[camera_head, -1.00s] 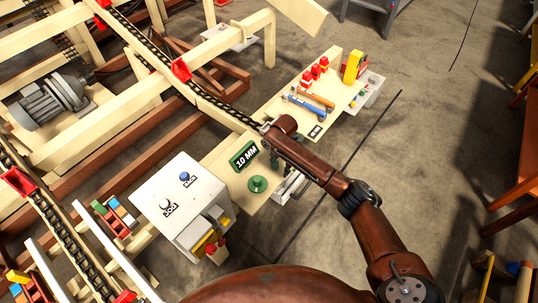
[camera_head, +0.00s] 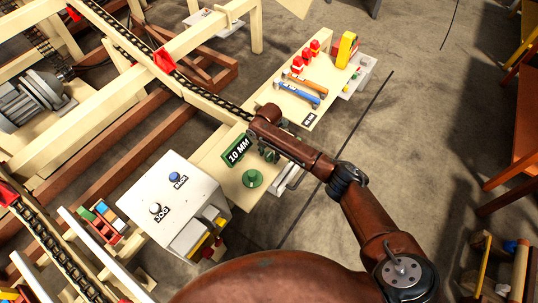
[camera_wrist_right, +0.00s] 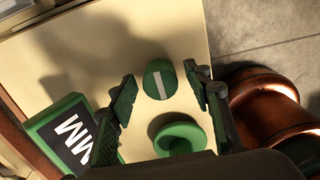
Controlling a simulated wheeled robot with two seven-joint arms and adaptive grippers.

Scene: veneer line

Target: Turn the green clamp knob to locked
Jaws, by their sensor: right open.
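The green clamp knob (camera_wrist_right: 160,79) is a round knob with a white bar across its top, seen in the right wrist view on a cream board. My right gripper (camera_wrist_right: 160,76) is open, with one dark green finger on each side of the knob and visible gaps between. In the head view my right gripper (camera_head: 268,156) points down over the board beside the 10 MM sign (camera_head: 237,151), and my arm hides the knob there. The sign also shows in the wrist view (camera_wrist_right: 72,140). My left gripper is not in view.
A green flanged piece (camera_head: 252,178) stands on the board near my gripper; it also shows in the wrist view (camera_wrist_right: 180,137). A white control box (camera_head: 172,200) is at the left.

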